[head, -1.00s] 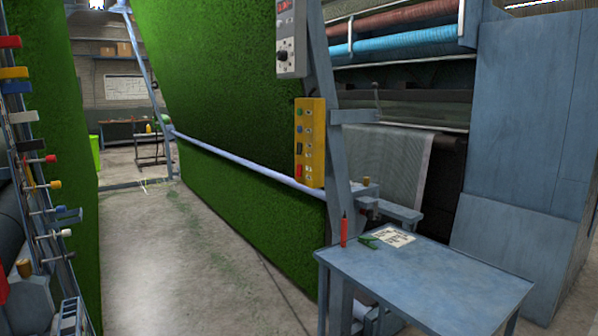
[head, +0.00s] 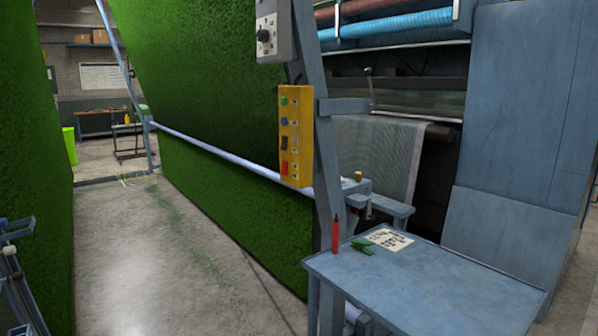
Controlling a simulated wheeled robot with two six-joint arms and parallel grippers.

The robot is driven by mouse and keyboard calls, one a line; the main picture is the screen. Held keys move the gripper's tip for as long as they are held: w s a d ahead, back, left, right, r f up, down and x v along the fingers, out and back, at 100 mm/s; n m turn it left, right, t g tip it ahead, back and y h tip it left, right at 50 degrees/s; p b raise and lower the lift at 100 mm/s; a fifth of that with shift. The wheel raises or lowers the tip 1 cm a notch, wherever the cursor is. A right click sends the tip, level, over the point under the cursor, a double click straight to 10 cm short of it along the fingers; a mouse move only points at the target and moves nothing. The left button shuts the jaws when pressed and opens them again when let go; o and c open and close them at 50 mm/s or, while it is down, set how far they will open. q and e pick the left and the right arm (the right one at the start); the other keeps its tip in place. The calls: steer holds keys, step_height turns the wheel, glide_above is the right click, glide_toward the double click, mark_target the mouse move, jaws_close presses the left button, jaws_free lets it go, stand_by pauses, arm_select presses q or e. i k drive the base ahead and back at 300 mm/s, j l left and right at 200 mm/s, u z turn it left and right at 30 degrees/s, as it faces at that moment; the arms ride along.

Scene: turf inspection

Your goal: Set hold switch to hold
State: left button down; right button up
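A yellow control box (head: 295,137) is mounted on the blue-grey post in the middle of the head view. It carries a green button, a blue button, a dark switch (head: 284,143) and a red switch (head: 284,168), one below another. The labels are too small to read, so I cannot tell which is the hold switch or how it is set. A grey box (head: 275,31) with a black knob (head: 264,36) is fixed higher on the same post. Neither of my grippers shows in the view.
A blue table (head: 430,283) stands at the front right with a red marker (head: 335,235), a green tool (head: 363,247) and a paper card (head: 386,239). Green turf (head: 200,90) hangs behind a long rail (head: 220,155).

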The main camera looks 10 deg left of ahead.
mark_target(285, 163)
steer(key=i+j+z, duration=0.4)
steer(key=i, duration=0.45)
steer(key=i+j+z, duration=0.4)
steer(key=i+j, duration=0.35)
steer(key=j, duration=0.1)
